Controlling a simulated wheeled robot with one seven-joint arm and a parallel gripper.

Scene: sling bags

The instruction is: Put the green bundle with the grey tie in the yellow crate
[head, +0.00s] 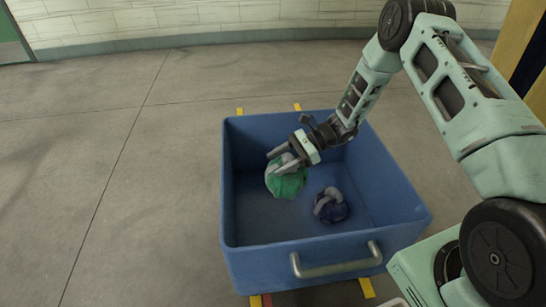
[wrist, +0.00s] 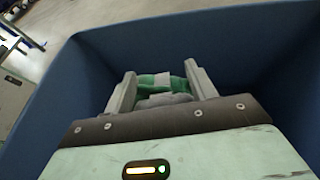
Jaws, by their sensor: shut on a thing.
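The green bundle (head: 287,184) with its grey tie is inside a blue crate (head: 400,205), toward its left side in the head view. My gripper (head: 284,159) reaches down into the crate and is shut on the bundle near its grey tie. In the wrist view the green bundle (wrist: 177,84) and grey tie show between the two fingers (wrist: 160,85). I cannot tell whether the bundle touches the crate floor. No yellow crate is in view.
A dark blue bundle (head: 330,206) with a grey tie lies in the same crate, to the right of the green one. The crate walls surround my gripper. A metal handle (head: 336,262) is on the near wall. Grey floor (head: 110,200) is clear at the left.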

